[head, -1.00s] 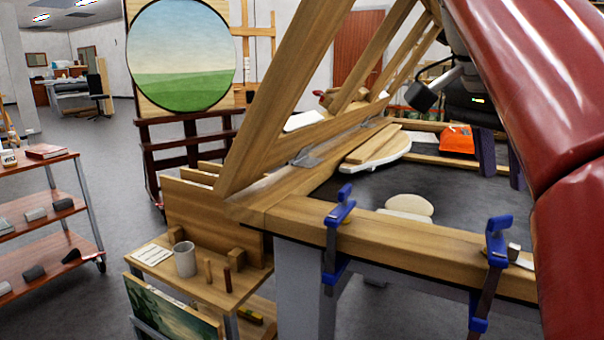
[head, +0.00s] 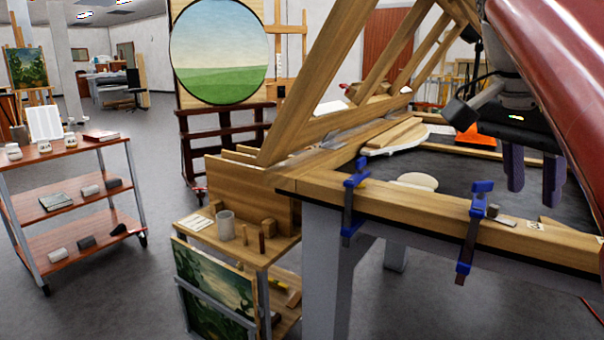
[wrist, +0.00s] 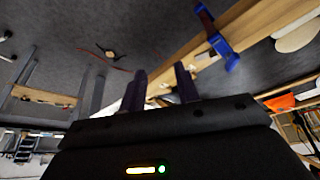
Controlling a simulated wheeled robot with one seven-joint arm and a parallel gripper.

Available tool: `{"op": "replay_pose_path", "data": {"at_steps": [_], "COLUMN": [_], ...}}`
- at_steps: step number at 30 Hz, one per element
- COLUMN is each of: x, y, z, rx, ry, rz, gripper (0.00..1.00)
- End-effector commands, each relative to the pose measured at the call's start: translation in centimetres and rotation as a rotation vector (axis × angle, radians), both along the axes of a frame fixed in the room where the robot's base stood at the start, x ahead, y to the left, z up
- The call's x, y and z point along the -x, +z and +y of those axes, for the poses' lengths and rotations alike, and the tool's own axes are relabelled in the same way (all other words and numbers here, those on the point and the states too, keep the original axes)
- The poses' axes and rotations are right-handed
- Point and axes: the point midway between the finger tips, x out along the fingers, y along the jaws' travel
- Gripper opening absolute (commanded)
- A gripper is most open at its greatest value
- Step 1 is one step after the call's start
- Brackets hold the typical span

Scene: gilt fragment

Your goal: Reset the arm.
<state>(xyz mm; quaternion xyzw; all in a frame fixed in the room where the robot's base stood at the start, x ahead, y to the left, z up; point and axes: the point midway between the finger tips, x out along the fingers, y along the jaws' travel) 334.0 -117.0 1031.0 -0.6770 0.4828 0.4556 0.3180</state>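My gripper (head: 534,186) hangs from my red arm at the right of the head view, its two dark purple fingers pointing down over the dark tabletop. The fingers stand apart with nothing visible between them. In the wrist view my gripper (wrist: 160,88) also shows its two fingers spread, with the floor and a wooden table edge beyond. The head view does not show clearly how high the fingers are above the table.
A wooden-edged table (head: 400,204) carries blue clamps (head: 467,225), a slanted wooden frame (head: 320,95), an orange item (head: 467,136) and pale boards (head: 397,137). A small shelf (head: 200,238) stands at its left end. A shelved cart (head: 75,155) stands farther left, with open floor between.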

Motion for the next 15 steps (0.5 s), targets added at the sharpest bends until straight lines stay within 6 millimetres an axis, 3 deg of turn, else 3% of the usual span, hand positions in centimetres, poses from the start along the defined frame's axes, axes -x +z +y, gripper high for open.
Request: {"op": "replay_pose_path", "data": {"at_steps": [8, 11, 15], "x": [-0.1, -0.1, 0.3], "y": [-3.4, -5.4, -9.5], "z": [1.5, 2.4, 4.2], "rx": [0.001, 0.001, 0.001], "ry": [0.212, 0.321, 0.519], "rz": [0.013, 0.014, 0.011], "gripper": [0.32, 0.32, 0.32]}}
